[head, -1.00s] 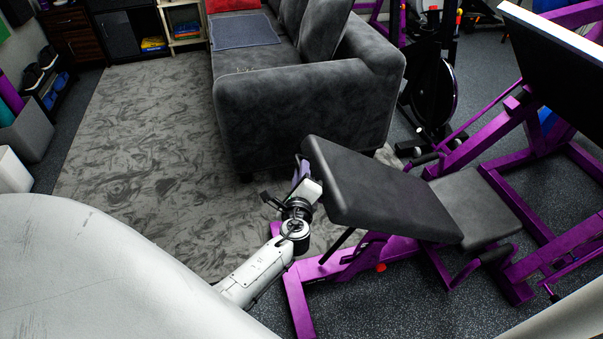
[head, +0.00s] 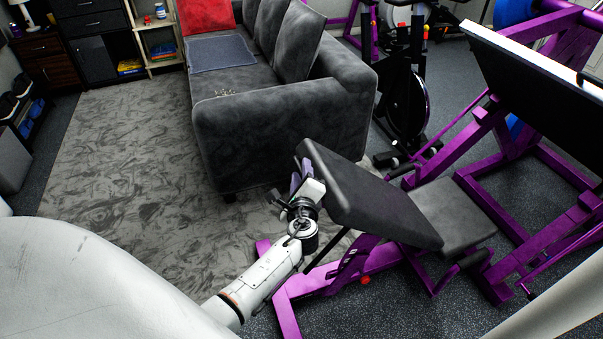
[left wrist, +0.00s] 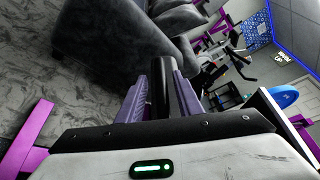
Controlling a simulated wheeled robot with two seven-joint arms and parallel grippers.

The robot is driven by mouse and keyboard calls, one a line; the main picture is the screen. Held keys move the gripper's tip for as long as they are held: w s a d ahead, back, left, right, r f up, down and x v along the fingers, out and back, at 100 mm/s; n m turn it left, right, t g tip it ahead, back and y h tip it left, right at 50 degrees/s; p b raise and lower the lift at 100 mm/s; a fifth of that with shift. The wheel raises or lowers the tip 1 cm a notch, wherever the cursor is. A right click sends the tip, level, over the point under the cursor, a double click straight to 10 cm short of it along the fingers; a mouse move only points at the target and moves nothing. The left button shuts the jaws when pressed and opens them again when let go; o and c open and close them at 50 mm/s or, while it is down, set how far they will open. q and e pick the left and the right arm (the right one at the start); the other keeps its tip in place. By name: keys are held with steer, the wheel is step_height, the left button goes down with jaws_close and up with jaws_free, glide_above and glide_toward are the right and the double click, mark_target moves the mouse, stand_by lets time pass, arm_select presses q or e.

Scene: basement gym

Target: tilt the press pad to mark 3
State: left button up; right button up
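The press pad (head: 375,200) is a thick black padded board hinged above the seat of a purple machine. It leans with its free end up toward the left. My left gripper (head: 299,178) is at that free edge. In the left wrist view, the two purple fingers (left wrist: 160,103) lie on both sides of the pad's dark edge (left wrist: 160,82) and appear closed against it. A strut runs down from the pad to the purple frame (head: 345,270). I cannot read any tilt marks. My right gripper is out of view.
The seat (head: 452,215) is right of the pad. A grey sofa (head: 285,130) stands close behind the pad and gripper. A purple rack with a large black plate (head: 530,90) is at the right. Open carpet (head: 120,160) lies to the left.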

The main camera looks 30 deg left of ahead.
arm_select(q)
steer(key=shift+s, duration=0.1)
steer(key=shift+s+d+r, duration=0.1)
steer(key=shift+s+d, duration=0.1)
steer(key=shift+d, duration=0.05)
steer(key=p+v, duration=0.3)
steer(key=v, duration=0.6)
steer(key=shift+s+d+p, duration=0.15)
steer(key=shift+s+p, duration=0.1)
steer(key=shift+p, duration=0.05)
steer(key=shift+r, duration=0.1)
steer(key=s+d+f+n+g+h, duration=0.2)
steer(key=s+d+f+n+h, duration=0.15)
steer(key=s+f, duration=0.25)
steer(key=s+d+f+n+g+h, duration=0.1)
steer(key=s+d+f+n+h, duration=0.2)
steer(key=s+f, duration=0.35)
steer(key=s+d+r+n+g+h, duration=0.1)
steer(key=s+d+n+h, duration=0.4)
steer(key=s+d+n, duration=0.2)
steer(key=s+n, duration=0.2)
steer(key=s, duration=0.1)
steer(key=shift+d, duration=0.15)
